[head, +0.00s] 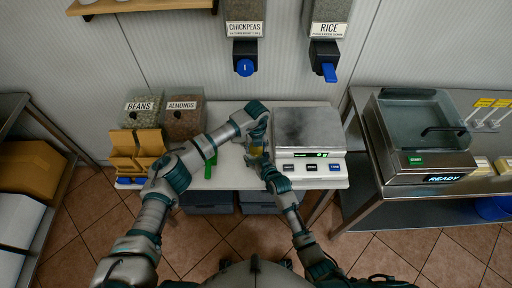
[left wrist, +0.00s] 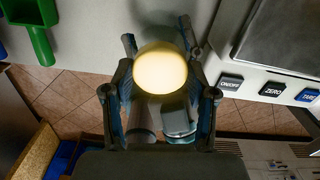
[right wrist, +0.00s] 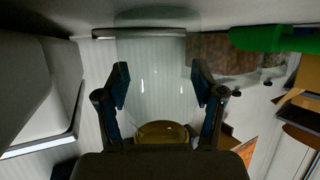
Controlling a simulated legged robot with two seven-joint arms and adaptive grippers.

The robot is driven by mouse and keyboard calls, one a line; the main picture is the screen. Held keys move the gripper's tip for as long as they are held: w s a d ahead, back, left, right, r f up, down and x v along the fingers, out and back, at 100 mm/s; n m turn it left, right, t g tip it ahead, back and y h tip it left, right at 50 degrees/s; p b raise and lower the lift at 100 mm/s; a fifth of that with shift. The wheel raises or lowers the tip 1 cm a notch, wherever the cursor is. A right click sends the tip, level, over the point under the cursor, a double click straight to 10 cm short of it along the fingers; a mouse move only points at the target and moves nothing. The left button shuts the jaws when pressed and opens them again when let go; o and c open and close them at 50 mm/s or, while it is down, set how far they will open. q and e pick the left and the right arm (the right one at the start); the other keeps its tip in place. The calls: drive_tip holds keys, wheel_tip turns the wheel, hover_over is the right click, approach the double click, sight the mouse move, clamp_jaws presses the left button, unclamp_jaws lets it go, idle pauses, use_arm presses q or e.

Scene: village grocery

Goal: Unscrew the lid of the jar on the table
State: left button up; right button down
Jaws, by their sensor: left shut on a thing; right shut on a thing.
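The jar (head: 255,150) is small and yellowish in the head view, at the front of the white table, left of the scale. Its lid (left wrist: 160,72) is a bright cream disc in the left wrist view. My left gripper (head: 259,138) comes down from above, its fingers shut on either side of the lid; the fingers also show in the left wrist view (left wrist: 158,42). My right gripper (head: 260,160) reaches in from the front and is shut on the jar. In the right wrist view an amber part (right wrist: 162,132) shows between the finger bases; the contact is unclear.
The scale (head: 308,168) stands close right of the grippers. A green scoop (head: 210,166) lies to the left, near the beans (head: 142,108) and almonds (head: 184,118) bins and a tan holder (head: 135,155). Dispensers (head: 244,55) hang above. A sealing machine (head: 425,130) stands on the right table.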

sight(256, 149)
use_arm(q)
drive_tip(key=shift+s+r, duration=0.1)
drive_tip(key=shift+r, duration=0.75)
drive_tip(key=shift+r, duration=0.1)
drive_tip(key=shift+r, duration=1.9)
use_arm(e)
drive_tip(key=shift+c, duration=0.3)
unclamp_jaws()
